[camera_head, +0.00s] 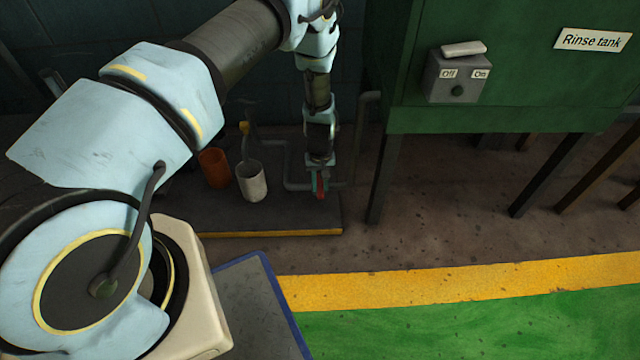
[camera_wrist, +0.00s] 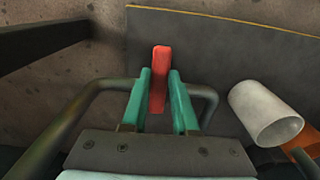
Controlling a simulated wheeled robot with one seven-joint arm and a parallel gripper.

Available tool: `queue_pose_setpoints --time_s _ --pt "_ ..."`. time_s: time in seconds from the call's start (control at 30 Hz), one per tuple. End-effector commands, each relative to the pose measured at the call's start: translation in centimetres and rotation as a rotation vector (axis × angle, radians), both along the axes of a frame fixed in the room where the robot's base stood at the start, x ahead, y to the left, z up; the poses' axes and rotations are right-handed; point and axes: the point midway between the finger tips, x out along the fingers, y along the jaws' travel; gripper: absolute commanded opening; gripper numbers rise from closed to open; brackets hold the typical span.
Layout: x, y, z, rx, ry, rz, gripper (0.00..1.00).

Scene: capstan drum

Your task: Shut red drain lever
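The red drain lever (camera_wrist: 159,80) shows in the wrist view as a short red bar between the two teal fingers of my gripper (camera_wrist: 160,98), its far end reaching past the fingertips. The fingers stand close along both sides of it. Whether both touch it I cannot tell. In the head view my gripper (camera_head: 320,180) points down at the low piping, and the red lever (camera_head: 321,188) shows only in part between the fingers. The valve body under the lever is hidden.
A white cup (camera_head: 252,181) and an orange cup (camera_head: 214,167) stand left of my gripper on a dark platform with a yellow edge (camera_head: 270,233). Grey pipe (camera_wrist: 85,105) runs around the gripper. The green rinse tank (camera_head: 500,60) and its legs stand right.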

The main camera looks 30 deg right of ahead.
Motion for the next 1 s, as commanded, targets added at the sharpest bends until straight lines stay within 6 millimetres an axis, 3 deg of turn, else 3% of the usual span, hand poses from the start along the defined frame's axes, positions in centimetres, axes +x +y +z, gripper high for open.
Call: queue_pose_setpoints --time_s 0.03,0.27,0.57,0.73,1.0 --pt "0.0 -0.1 0.0 -0.001 0.000 0.002 0.32" --pt "0.0 -0.1 0.0 -0.001 0.000 0.001 0.57" --pt "0.0 -0.1 0.3 -0.001 -0.001 0.000 0.57" --pt "0.0 -0.1 2.6 -0.003 -0.001 0.000 0.57" --pt "0.0 -0.1 7.9 -0.002 0.000 -0.001 0.57"
